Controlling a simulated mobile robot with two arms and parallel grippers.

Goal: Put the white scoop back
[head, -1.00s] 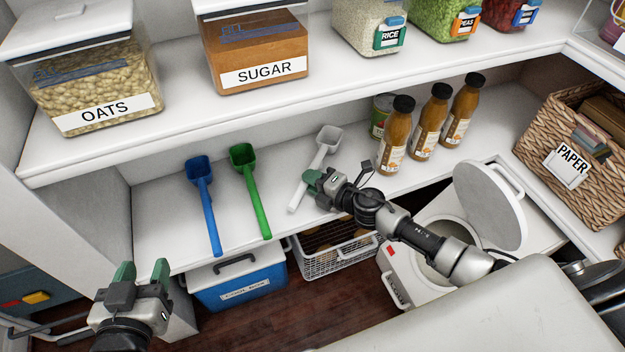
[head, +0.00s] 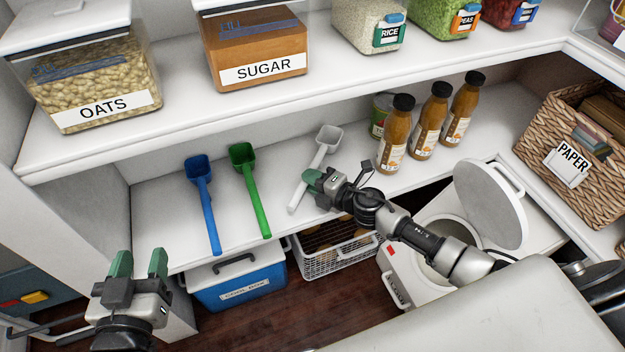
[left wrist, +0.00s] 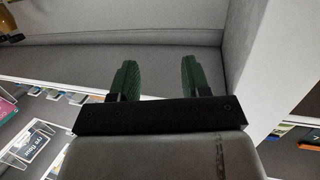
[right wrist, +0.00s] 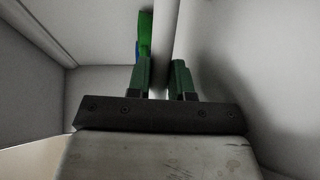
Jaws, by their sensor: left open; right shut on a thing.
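The white scoop (head: 327,139) is on the lower white shelf, its bowl toward the back and its handle toward the front edge. My right gripper (head: 310,180) is shut on its handle; in the right wrist view a pale strip, the handle (right wrist: 162,45), runs between the fingers. Whether the scoop touches the shelf is hard to tell. A blue scoop (head: 204,205) and a green scoop (head: 251,192) lie side by side to its left. My left gripper (head: 138,262) is open and empty, in front of the shelf at the lower left; its spread fingers show in the left wrist view (left wrist: 157,75).
Several sauce bottles (head: 428,122) and a can (head: 381,112) stand right of the scoop. The upper shelf (head: 180,112) overhangs with oats (head: 100,95) and sugar (head: 255,52) containers. Below are a blue box (head: 238,283), a wire basket (head: 340,258) and an open-lidded white bin (head: 490,205).

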